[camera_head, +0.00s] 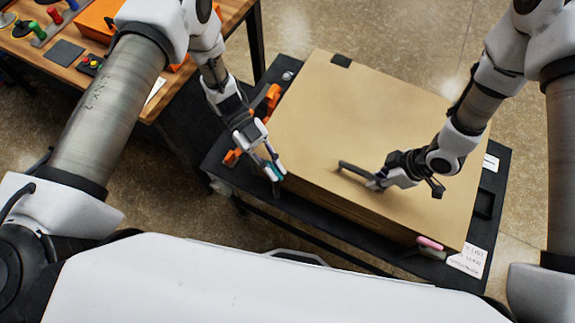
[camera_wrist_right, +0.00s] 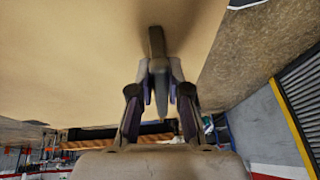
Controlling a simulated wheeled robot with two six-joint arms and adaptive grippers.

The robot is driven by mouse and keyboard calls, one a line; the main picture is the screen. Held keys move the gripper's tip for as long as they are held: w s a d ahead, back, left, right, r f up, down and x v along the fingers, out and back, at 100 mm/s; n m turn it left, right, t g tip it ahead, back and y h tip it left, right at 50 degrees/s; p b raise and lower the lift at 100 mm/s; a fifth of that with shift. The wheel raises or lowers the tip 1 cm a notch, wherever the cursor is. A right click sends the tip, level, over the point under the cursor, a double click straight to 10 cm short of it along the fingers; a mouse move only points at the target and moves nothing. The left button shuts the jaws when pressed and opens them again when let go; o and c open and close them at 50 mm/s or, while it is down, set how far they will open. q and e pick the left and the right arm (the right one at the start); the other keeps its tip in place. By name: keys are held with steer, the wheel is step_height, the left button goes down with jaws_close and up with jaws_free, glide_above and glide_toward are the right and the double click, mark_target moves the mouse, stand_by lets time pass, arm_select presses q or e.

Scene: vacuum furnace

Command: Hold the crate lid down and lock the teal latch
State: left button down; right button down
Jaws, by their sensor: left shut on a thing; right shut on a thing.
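The tan crate lid (camera_head: 370,110) lies on the crate (camera_head: 340,203) and looks closed. My right gripper (camera_head: 377,184) is shut on the near end of the dark lid handle (camera_head: 353,170); the handle also shows in the right wrist view (camera_wrist_right: 156,42), running up from my fingertips (camera_wrist_right: 161,78). My left gripper (camera_head: 273,172) is at the left side of the crate, shut on the teal latch (camera_head: 281,169). The fingers cover most of the latch, so its exact position cannot be told. A pink latch (camera_head: 430,243) is on the crate's near right side.
The crate stands on a black cart (camera_head: 497,165) with a white label (camera_head: 468,260) at its near right corner. Orange parts (camera_head: 232,157) lie beside the crate, close to my left gripper. A wooden table (camera_head: 150,108) with several items stands at the upper left.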

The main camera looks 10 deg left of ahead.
arm_select(q)
steer(key=shift+s+a+f+m+g+y, duration=0.1)
steer(key=shift+s+f+m+g+y, duration=0.1)
steer(key=shift+s+m+g+y, duration=0.4)
steer(key=shift+w, duration=0.15)
steer(key=c, duration=1.2)
jaws_free()
steer(key=shift+r, duration=0.1)
steer(key=shift+w, duration=0.1)
steer(key=shift+w, duration=0.1)
steer(key=v, duration=1.1)
steer(key=shift+a+r, duration=0.2)
steer(key=shift+a, duration=0.35)
